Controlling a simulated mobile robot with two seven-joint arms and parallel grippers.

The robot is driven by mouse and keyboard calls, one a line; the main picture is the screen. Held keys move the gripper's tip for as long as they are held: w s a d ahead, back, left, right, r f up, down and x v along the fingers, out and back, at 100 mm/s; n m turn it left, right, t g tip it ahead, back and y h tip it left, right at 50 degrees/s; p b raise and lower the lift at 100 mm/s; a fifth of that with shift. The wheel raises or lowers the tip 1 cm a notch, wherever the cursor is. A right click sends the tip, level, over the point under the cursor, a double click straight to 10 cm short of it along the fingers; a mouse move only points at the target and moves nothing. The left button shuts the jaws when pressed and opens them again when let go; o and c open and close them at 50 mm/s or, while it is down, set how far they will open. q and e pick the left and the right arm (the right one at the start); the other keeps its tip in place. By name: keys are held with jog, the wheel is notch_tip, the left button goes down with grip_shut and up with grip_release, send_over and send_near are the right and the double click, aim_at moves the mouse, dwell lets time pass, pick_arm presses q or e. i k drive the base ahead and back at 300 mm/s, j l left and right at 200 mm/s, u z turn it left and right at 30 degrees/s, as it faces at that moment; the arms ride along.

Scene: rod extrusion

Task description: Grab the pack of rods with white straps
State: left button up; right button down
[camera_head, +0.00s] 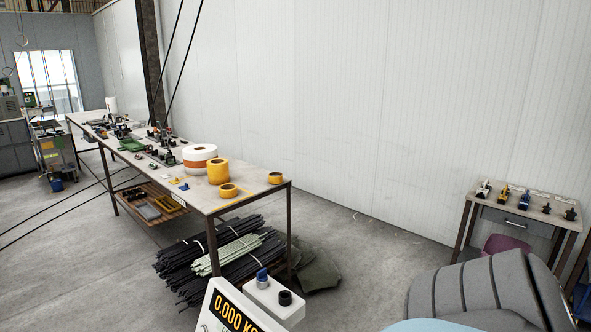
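Several packs of rods lie piled on the floor under the near end of the long workbench. Dark, nearly black rods (182,262) make up most of the pile, and thin white bands show across some of them. A pale green pack of rods (228,254) lies on top of the dark ones, with a light strap near its upper end. Which straps belong to which pack is too small to tell fully. Neither of my grippers is in view.
The long workbench (236,200) carries tape rolls (218,172) and tools. A scale display (236,312) reading 0.000 stands in front of the rods' right side. A grey ribbed object (480,290) fills the lower right, before a small table (520,213). Floor left of the rods is mostly clear.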

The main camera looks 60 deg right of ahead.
aim_at(482, 193)
jog(key=z, duration=3.2)
jog(key=i+l+z, duration=0.1)
jog(key=z, duration=0.95)
jog(key=i+u, duration=0.4)
jog(key=i, duration=0.25)
jog(key=i+l+u, duration=0.15)
jog(key=i+u, duration=0.2)
jog(key=i, duration=0.3)
jog(key=i+j+u, duration=0.1)
jog(key=i+u, duration=0.35)
jog(key=i, duration=0.25)
jog(key=i+l+u, duration=0.15)
jog(key=i+u, duration=0.35)
jog(key=i, duration=0.2)
jog(key=i+u, duration=0.25)
jog(key=i, duration=0.5)
jog(key=i+u, duration=0.25)
jog(key=i, duration=2.15)
